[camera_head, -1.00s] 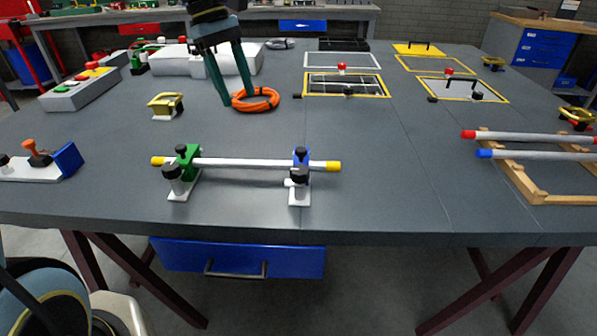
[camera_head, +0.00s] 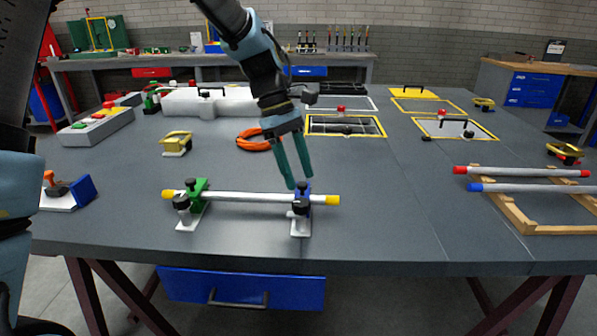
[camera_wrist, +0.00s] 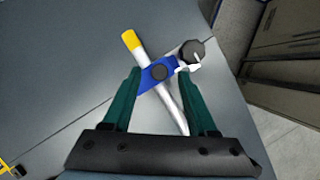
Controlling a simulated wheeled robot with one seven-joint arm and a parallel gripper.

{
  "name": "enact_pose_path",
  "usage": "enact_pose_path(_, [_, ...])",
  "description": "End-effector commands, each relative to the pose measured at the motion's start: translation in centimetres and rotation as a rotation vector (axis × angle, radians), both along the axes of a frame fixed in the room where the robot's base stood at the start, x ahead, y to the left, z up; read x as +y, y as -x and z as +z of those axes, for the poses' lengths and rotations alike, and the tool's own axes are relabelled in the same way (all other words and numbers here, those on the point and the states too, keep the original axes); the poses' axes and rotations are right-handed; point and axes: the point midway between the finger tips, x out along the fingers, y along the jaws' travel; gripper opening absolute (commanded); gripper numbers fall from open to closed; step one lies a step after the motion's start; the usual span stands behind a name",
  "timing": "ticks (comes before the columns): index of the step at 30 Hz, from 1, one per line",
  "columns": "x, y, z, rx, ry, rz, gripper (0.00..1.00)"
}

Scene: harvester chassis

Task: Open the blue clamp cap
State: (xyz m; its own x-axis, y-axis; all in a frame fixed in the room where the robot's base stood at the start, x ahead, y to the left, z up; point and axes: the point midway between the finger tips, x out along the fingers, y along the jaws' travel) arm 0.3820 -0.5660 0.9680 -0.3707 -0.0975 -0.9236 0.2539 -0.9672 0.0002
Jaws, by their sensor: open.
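The blue clamp cap (camera_head: 304,190) sits over the white rod (camera_head: 250,197) near its yellow right end, with a black knob on top. Its white base with a dark round knob (camera_head: 301,208) stands in front. In the wrist view the blue cap (camera_wrist: 148,83) lies across the rod (camera_wrist: 168,100), between and just beyond my fingertips. My gripper (camera_head: 298,187) is open and points down above the cap. In the wrist view its green fingers (camera_wrist: 158,75) stand either side of the rod. I cannot tell from here whether they touch the cap.
A green clamp (camera_head: 197,190) holds the rod's left part. A blue block with an orange-handled piece (camera_head: 72,192) stands at the left. A wooden rack with rods (camera_head: 530,205) is at the right. An orange cable coil (camera_head: 255,139) lies behind. The table's front edge is close.

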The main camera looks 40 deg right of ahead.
Motion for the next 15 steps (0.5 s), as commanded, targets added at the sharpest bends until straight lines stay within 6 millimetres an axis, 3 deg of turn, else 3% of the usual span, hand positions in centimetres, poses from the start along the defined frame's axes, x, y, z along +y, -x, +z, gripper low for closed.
enact_pose_path(11, [-0.08,0.31,-0.75,-0.001,0.000,-0.001,0.58])
enact_pose_path(15, [-0.07,0.30,-0.75,-0.001,0.000,-0.001,0.46])
